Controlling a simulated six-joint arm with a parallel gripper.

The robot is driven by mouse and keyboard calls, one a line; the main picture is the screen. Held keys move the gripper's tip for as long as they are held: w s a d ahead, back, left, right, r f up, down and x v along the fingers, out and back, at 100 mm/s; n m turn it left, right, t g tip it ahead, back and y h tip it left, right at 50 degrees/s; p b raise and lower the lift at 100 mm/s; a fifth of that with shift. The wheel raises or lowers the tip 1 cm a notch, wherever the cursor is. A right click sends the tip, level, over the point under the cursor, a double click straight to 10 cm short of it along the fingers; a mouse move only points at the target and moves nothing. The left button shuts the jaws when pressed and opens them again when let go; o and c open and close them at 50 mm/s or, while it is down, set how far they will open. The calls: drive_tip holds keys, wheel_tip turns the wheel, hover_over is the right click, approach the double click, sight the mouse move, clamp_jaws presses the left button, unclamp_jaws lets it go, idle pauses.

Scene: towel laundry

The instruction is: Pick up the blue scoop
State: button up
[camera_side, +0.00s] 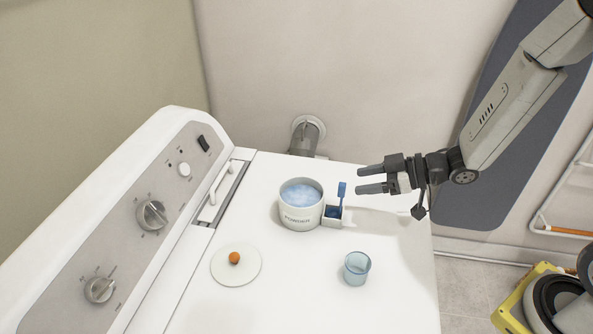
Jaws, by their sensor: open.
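The blue scoop (341,190) stands with its handle up in a small white holder (331,222) attached to or touching the right side of a white tub (301,215). The tub holds pale blue powder (300,194). The lower part of the scoop is partly hidden by the holder. My gripper (369,180) is open and empty. It points left, just to the right of the scoop handle in the picture, with its fingers one above the other. I cannot tell whether it touches the handle; a small gap seems to show.
A white lid with an orange knob (234,258) lies on the white machine top (300,290). A clear blue cup (357,268) stands to the right. A control panel with dials (152,214) rises at the left. A pipe (304,138) is behind the tub.

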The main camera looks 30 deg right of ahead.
sight(329, 212)
drive_tip(key=shift+x, duration=1.2)
drive_tip(key=shift+x, duration=2.6)
drive_tip(key=shift+s+a, duration=0.1)
drive_tip(key=shift+s, duration=0.05)
clamp_jaws()
